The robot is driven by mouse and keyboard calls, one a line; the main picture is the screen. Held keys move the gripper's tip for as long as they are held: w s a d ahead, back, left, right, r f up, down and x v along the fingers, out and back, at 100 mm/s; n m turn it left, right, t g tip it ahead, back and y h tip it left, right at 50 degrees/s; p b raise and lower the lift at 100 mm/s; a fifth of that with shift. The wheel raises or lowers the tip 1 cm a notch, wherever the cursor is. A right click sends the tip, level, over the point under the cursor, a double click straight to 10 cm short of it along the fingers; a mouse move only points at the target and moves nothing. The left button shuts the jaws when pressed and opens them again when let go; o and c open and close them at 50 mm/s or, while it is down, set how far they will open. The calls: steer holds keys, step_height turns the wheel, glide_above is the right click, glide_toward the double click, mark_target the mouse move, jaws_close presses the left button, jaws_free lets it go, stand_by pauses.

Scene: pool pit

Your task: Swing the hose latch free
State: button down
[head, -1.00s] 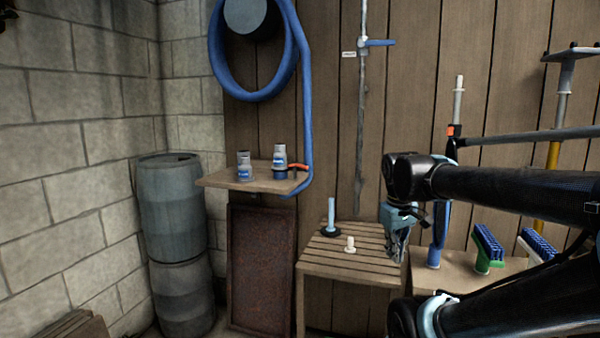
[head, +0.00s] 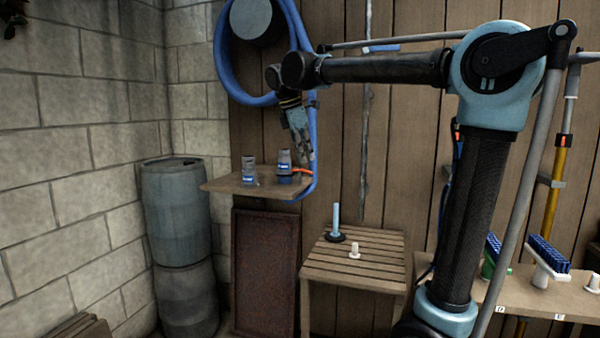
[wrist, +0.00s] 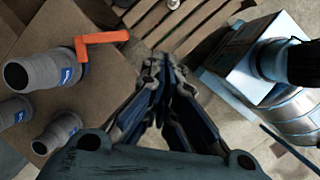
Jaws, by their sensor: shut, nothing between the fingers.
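The hose latch is an orange lever (head: 303,171) on a fitting at the right end of a small wall shelf (head: 228,187). In the wrist view the orange lever (wrist: 100,37) sticks out sideways from a grey fitting (wrist: 45,69) with a blue label. My gripper (head: 309,156) points down just above the shelf's right end, close above the lever. It is shut and empty. In the wrist view the fingertips (wrist: 160,62) are to the right of the lever, apart from it. The blue hose (head: 225,60) hangs coiled on the wall and runs down behind my gripper.
Other grey fittings (head: 249,170) stand on the shelf. Stacked barrels (head: 178,215) stand left. Brushes (head: 547,254) sit on a bench at right.

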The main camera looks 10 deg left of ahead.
mark_target(300, 169)
steer(key=a+r+n, duration=0.3)
steer(key=a+n, duration=0.1)
steer(key=a, duration=0.4)
steer(key=shift+t+h, duration=0.3)
steer(key=x, duration=1)
steer(key=shift+a+f, duration=0.1)
steer(key=shift+w+d, duration=0.8)
steer(key=shift+d, duration=0.1)
steer(key=shift+w+d, duration=0.45)
steer(key=shift+d, duration=0.05)
steer(key=shift+a, duration=0.1)
